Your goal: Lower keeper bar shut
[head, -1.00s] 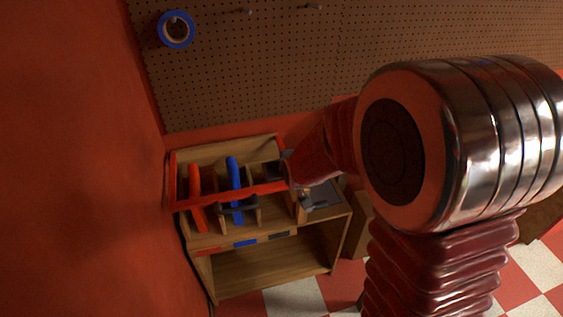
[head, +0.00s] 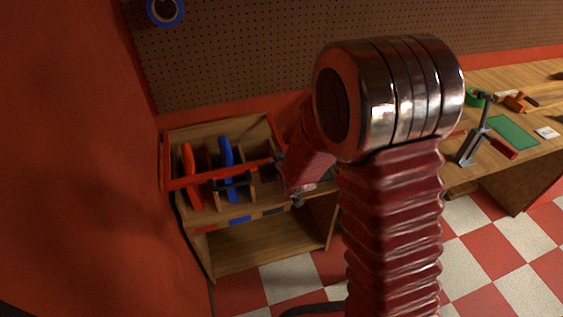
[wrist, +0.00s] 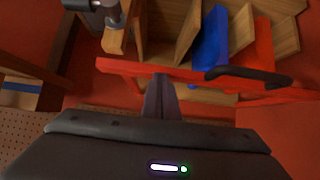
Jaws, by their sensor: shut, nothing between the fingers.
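The red keeper bar (head: 205,179) spans the front of a wooden rack in the head view, joined to a red side arm at its left end. It has a black handle (head: 232,183) and also crosses the wrist view (wrist: 200,75). A red board and a blue board (head: 227,160) stand upright in the slots behind it. My gripper (head: 280,160) is at the bar's right end, small and partly hidden in the head view. In the wrist view its fingers (wrist: 160,78) are together and empty, overlapping the bar's edge; I cannot tell whether they touch it.
The rack (head: 265,250) has an open lower shelf and stands close to a red wall at left. A grey-headed tool (wrist: 115,18) lies beside the slots. A workbench (head: 535,160) with a clamp stands at right.

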